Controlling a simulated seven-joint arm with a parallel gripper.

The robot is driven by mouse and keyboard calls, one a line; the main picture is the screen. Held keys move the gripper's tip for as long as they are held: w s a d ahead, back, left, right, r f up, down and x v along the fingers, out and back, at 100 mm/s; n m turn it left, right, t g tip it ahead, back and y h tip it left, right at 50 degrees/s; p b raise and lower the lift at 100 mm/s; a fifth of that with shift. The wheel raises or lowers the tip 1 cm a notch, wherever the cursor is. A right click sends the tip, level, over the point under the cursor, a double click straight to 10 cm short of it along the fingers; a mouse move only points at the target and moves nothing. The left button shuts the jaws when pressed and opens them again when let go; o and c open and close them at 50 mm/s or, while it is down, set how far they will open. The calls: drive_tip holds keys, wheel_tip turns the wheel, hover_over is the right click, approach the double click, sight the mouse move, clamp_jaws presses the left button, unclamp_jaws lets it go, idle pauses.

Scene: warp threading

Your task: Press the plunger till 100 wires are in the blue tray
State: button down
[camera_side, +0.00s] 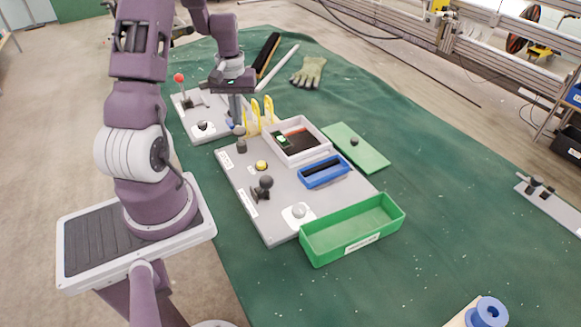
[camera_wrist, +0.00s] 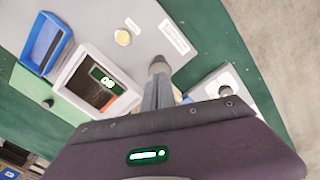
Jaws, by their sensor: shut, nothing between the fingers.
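The plunger appears to be the dark grey round knob (camera_side: 241,146) on the grey board (camera_side: 233,168). In the wrist view, a grey knob (camera_wrist: 158,66) shows at my fingertips. My gripper (camera_side: 237,122) is shut and empty, pointing down close to this knob; I cannot tell whether it touches. The fingers also show in the wrist view (camera_wrist: 157,92). The blue tray (camera_side: 323,172) stands beside the white box (camera_side: 323,143), and it also shows in the wrist view (camera_wrist: 46,42). A small green display (camera_wrist: 108,80) is lit on the box; its digits are too small to read surely.
The board also bears a yellow button (camera_side: 261,165), a black-ball lever (camera_side: 265,184) and a white dome button (camera_side: 298,211). A green tray (camera_side: 350,232) stands in front. Yellow upright pieces (camera_side: 262,112) are near my gripper. A red-ball lever (camera_side: 179,78) stands on another board.

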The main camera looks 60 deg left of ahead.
sight(239, 129)
idle(0.4)
drive_tip(key=shift+f, duration=1.75)
drive_tip(key=shift+r, duration=1.75)
drive_tip(key=shift+r, duration=0.1)
wheel_tip(239, 129, up, 5)
drive_tip(key=shift+f, duration=0.1)
